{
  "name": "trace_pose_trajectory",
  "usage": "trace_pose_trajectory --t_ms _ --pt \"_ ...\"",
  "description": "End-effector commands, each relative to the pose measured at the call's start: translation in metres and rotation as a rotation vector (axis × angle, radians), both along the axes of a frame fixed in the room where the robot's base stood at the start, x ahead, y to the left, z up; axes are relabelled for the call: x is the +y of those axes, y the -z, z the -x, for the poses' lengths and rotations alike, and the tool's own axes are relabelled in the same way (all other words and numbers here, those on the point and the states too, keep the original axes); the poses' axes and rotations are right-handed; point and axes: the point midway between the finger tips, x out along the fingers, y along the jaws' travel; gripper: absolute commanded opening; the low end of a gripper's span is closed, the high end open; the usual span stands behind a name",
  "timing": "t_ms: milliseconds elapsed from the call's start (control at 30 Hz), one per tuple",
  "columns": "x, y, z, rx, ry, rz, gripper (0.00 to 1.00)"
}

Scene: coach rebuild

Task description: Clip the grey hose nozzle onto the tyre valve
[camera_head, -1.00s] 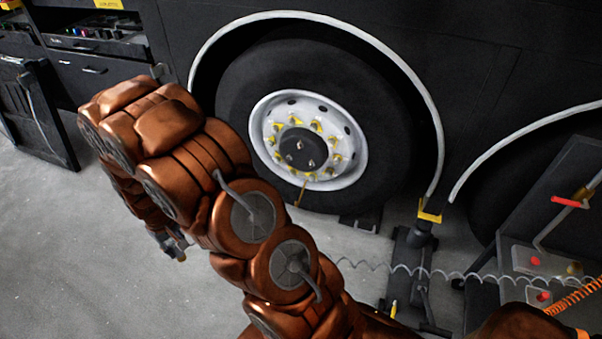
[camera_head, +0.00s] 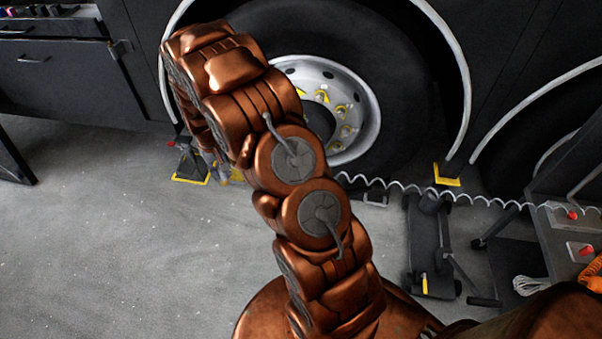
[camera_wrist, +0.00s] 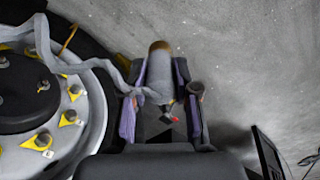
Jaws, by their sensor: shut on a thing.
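My gripper (camera_wrist: 160,110) is shut on the grey hose nozzle (camera_wrist: 160,72), a grey cylinder with a brown end pointing away from the wrist. A grey hose (camera_wrist: 92,62) runs from it to the left, across the wheel. In the head view my gripper (camera_head: 215,168) is low at the left of the wheel, mostly hidden by my arm. The wheel has a black tyre (camera_head: 405,100) and a silver rim (camera_head: 368,110). A thin yellow stem, possibly the tyre valve (camera_wrist: 69,40), shows by the rim in the wrist view, apart from the nozzle. My arm hides that area in the head view.
Yellow pointers (camera_wrist: 69,119) sit on the wheel nuts. A coiled grey hose (camera_head: 400,187) stretches right, above a black floor jack (camera_head: 430,245). A dark cart with red knobs (camera_head: 560,235) stands at right. The floor (camera_head: 100,230) at left is clear.

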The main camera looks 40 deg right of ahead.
Motion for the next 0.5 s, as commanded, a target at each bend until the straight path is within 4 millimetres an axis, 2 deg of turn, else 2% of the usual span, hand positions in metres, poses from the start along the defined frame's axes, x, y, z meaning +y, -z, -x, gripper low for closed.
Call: trace_pose_trajectory --t_ms 33,500 --pt "-0.014 0.022 -0.005 -0.001 0.022 0.002 0.00" --pt "-0.122 0.108 -0.034 -0.002 0.196 0.010 0.00"
